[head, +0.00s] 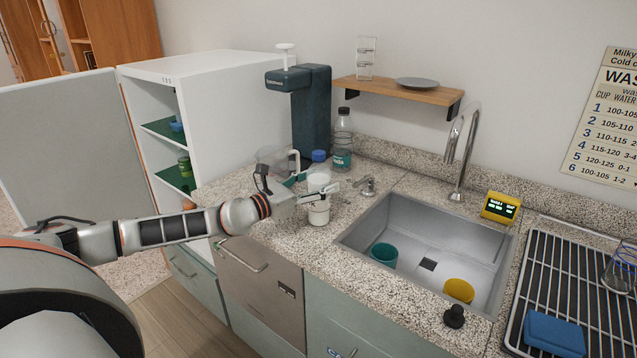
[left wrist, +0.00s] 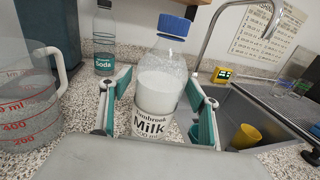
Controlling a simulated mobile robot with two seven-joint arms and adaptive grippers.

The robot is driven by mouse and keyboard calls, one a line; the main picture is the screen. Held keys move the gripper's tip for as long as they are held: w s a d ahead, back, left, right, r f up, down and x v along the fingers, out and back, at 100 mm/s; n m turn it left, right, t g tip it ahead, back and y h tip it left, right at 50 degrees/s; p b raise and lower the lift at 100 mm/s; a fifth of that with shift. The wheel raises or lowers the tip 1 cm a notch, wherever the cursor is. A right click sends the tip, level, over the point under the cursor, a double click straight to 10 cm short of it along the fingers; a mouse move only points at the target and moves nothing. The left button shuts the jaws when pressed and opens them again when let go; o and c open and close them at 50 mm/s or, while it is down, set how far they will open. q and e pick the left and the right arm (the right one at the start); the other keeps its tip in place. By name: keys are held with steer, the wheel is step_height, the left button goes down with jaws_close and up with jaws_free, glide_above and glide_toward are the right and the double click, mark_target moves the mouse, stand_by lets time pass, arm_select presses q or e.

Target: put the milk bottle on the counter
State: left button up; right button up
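The milk bottle (head: 318,212) has a blue cap, a clear neck and a white lower part. It stands upright on the speckled counter (head: 327,255), left of the sink; a finger hides part of its middle in the head view. My left gripper (head: 314,188) reaches in from the left with its fingers on either side of the bottle. In the left wrist view the bottle (left wrist: 160,88) is between the two teal-padded fingers, with visible gaps beside it. The gripper is open. The bottle's base is hidden there. My right gripper is in neither view.
A clear measuring jug (head: 272,163) and a soda bottle (head: 342,140) stand behind the gripper, near the coffee machine (head: 312,105). The sink (head: 432,240) holds a teal cup (head: 383,254) and a yellow cup (head: 458,290). The white fridge (head: 222,120) is open at left.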

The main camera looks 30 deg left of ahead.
arm_select(q)
steer(key=shift+r, duration=0.1)
steer(key=shift+s+a, duration=0.1)
steer(key=shift+s, duration=0.1)
steer(key=b+v, duration=0.2)
steer(key=v, duration=0.9)
steer(key=shift+s, duration=0.3)
steer(key=shift+a, duration=0.1)
